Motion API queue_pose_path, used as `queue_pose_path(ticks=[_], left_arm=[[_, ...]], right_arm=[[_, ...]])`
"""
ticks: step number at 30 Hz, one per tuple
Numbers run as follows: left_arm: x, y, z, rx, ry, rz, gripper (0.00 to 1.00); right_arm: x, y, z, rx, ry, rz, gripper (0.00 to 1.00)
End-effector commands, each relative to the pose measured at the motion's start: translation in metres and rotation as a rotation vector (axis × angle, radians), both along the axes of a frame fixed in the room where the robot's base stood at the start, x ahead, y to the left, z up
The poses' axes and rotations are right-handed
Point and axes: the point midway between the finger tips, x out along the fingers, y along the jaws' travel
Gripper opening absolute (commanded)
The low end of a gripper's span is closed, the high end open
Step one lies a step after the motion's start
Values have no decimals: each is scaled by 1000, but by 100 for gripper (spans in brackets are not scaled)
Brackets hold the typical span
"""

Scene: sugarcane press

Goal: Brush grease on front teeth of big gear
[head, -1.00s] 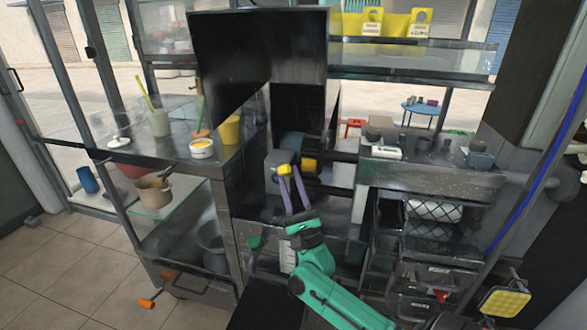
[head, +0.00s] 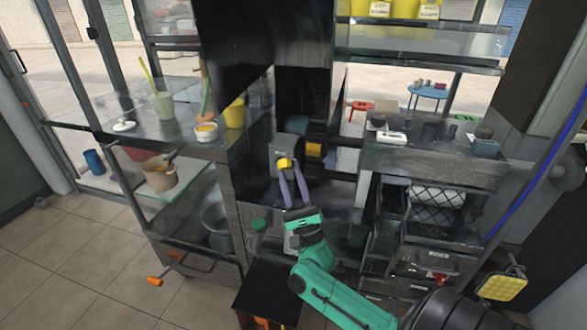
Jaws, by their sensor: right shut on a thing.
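My right gripper (head: 286,181), with purple fingers on a green arm, reaches into the dark press frame in the middle. Its fingertips are shut on a small yellow knob (head: 285,163) at the front of a grey block (head: 287,146). The teeth of the big gear cannot be made out; the block and fingers stand before the dark machinery. A white bowl with yellow contents (head: 206,132) sits on the left counter. A brush-like stick with an orange lower end (head: 206,112) stands at the bowl; whether it touches it is unclear. My left gripper is not in view.
The left metal counter (head: 175,130) also holds a green cup (head: 162,104), a white lid (head: 124,126) and a yellow cup (head: 234,113). On the right are a counter (head: 430,158) and wire-front drawers (head: 433,215).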

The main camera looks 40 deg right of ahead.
Motion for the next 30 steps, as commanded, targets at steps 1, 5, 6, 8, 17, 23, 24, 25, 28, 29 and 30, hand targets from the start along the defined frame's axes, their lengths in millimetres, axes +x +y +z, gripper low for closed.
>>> queue_pose_path(ticks=[1, 5, 6, 8, 17, 23, 24, 25, 28, 29, 30], left_arm=[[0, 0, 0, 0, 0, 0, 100], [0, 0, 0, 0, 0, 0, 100], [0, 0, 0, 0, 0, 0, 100], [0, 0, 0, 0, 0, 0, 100], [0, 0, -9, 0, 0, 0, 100], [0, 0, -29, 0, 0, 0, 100], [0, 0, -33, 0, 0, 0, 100], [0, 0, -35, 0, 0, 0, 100], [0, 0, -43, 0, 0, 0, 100], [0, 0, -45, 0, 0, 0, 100], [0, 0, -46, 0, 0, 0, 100]], right_arm=[[0, 0, 0, -1, -1, 0, 0], [0, 0, 0, -1, -1, 0, 0], [0, 0, 0, -1, -1, 0, 0], [0, 0, 0, -1, -1, 0, 0], [6, -8, -4, -3, -2, 0, 0], [21, -31, -12, -4, -5, 0, 0], [25, -36, -13, -4, -4, -1, 0], [27, -40, -13, -4, -4, -1, 0], [34, -49, -15, -4, -5, 0, 0], [35, -51, -15, -4, -5, 0, 0], [37, -54, -15, -5, -4, 1, 0]])
